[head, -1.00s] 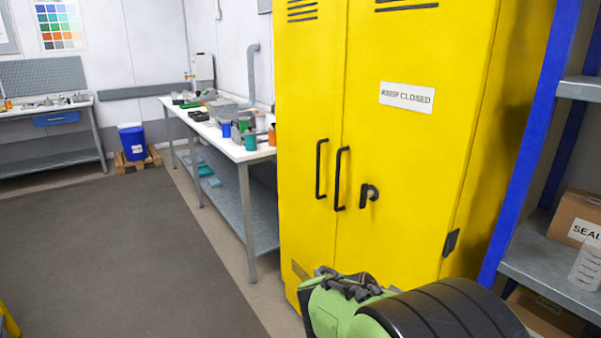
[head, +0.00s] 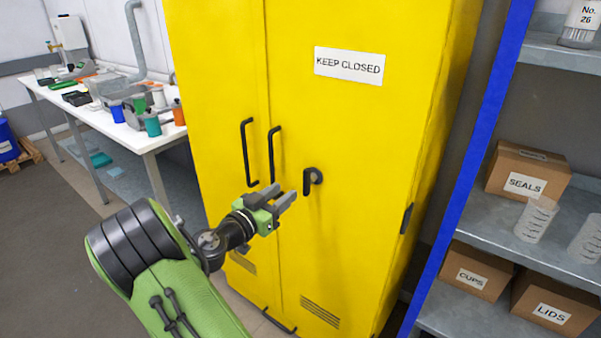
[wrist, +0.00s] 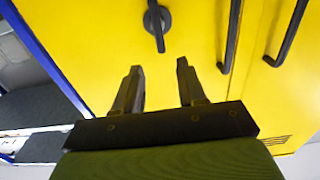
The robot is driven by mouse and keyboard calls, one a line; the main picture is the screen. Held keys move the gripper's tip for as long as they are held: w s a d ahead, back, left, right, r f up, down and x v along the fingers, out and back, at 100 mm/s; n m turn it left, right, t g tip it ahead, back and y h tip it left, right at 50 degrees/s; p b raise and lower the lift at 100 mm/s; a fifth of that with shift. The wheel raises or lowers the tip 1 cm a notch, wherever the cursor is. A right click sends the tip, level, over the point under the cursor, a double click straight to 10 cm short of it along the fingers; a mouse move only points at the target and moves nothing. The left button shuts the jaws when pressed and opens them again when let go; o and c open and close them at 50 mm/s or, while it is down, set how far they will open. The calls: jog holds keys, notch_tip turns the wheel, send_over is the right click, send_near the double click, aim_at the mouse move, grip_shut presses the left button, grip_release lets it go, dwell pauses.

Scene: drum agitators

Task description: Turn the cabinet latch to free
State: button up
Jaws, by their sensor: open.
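The cabinet latch (head: 313,181) is a small black turn handle on the right door of the yellow cabinet (head: 350,130). Its lever hangs down from a round hub. It also shows in the wrist view (wrist: 157,24), beyond my fingertips. My gripper (head: 288,200) is open and empty, a little left of and below the latch in the head view. In the wrist view my two fingers (wrist: 158,72) are spread apart, with the latch lever ahead of the gap between them. The fingers appear apart from the latch.
Two black door handles (head: 272,155) stand left of the latch. A blue-framed shelf (head: 520,252) with boxes is at the right. A white workbench (head: 120,130) with cups and tools is at the left. Open floor (head: 45,250) lies at the left.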

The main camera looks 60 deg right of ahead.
aim_at(304, 176)
jog(key=d, duration=0.3)
jog(key=s+d, duration=0.1)
jog(key=d, duration=0.3)
jog(key=d+p, duration=0.1)
jog(key=d, duration=0.3)
jog(key=shift+s, duration=0.35)
grip_shut()
